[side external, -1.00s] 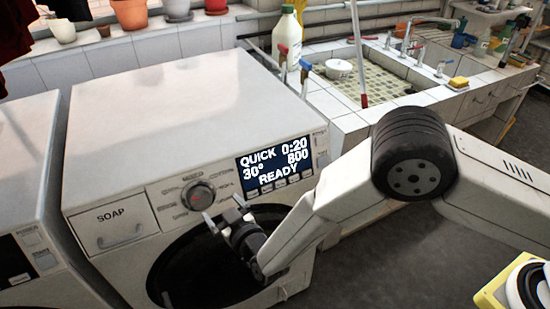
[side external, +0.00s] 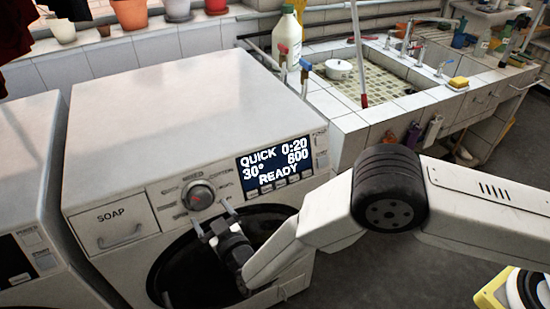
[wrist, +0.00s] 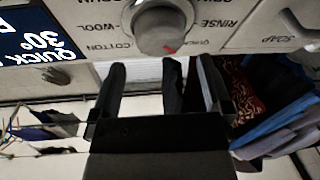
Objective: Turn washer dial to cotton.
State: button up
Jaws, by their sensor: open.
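The washer dial (side external: 199,195) is a round grey knob on the front panel. It also shows in the wrist view (wrist: 160,28), where the panel appears upside down. Its red mark points toward the QUICK label; the COTTON label (wrist: 109,46) lies to the left of the dial in that view. The display (side external: 275,164) reads QUICK, 0:20, 30° and READY. My gripper (side external: 213,214) is open and empty, just below the dial, in front of the door's upper rim. In the wrist view my gripper's fingers (wrist: 150,72) point at the dial's lower edge with a gap between.
The soap drawer (side external: 113,228) is left of the dial. The dark round door (side external: 190,270) lies below my gripper. Another machine (side external: 25,200) stands at the left. A tiled sink (side external: 375,80) with a white pot is at the back right.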

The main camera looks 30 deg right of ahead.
aim_at(202, 201)
jog(key=shift+w+a, duration=0.15)
jog(key=shift+w, duration=1)
jog(key=shift+w+a, duration=0.15)
jog(key=shift+w, duration=0.95)
jog(key=c, duration=1)
jog(key=shift+c, duration=0.2)
